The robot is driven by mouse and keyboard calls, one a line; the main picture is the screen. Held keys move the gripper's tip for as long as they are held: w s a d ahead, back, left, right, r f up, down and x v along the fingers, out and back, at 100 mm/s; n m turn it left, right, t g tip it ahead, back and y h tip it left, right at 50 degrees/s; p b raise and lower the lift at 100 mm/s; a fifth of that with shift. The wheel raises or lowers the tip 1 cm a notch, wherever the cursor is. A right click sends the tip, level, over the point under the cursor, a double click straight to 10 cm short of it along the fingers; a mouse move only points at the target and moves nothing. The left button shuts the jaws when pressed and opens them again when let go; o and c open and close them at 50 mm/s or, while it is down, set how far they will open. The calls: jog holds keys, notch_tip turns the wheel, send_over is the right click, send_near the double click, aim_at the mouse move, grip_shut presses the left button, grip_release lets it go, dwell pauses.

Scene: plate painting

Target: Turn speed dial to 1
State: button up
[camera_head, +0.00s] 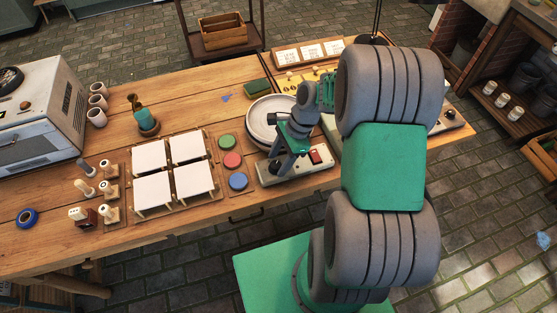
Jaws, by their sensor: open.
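The painting wheel's control base (317,173) is a pale panel at the table's front edge, with a red switch (315,156) on its right part. A round pale turntable or plate (259,132) sits behind it. My gripper (276,160) is open and points down over the left part of the control base. Its fingers are close to the panel, where the speed dial may be. The dial is not clearly visible behind the fingers, so I cannot tell its setting or whether they touch it.
White square tiles (153,190) on a wooden rack lie left of the panel. Green, red and blue paint pots (232,160) stand between. Several stamps (84,216) and a blue tape roll (27,217) are farther left.

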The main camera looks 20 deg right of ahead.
jog(key=shift+a+f, duration=0.1)
jog(key=shift+f, duration=0.1)
jog(key=shift+c, duration=0.4)
grip_shut()
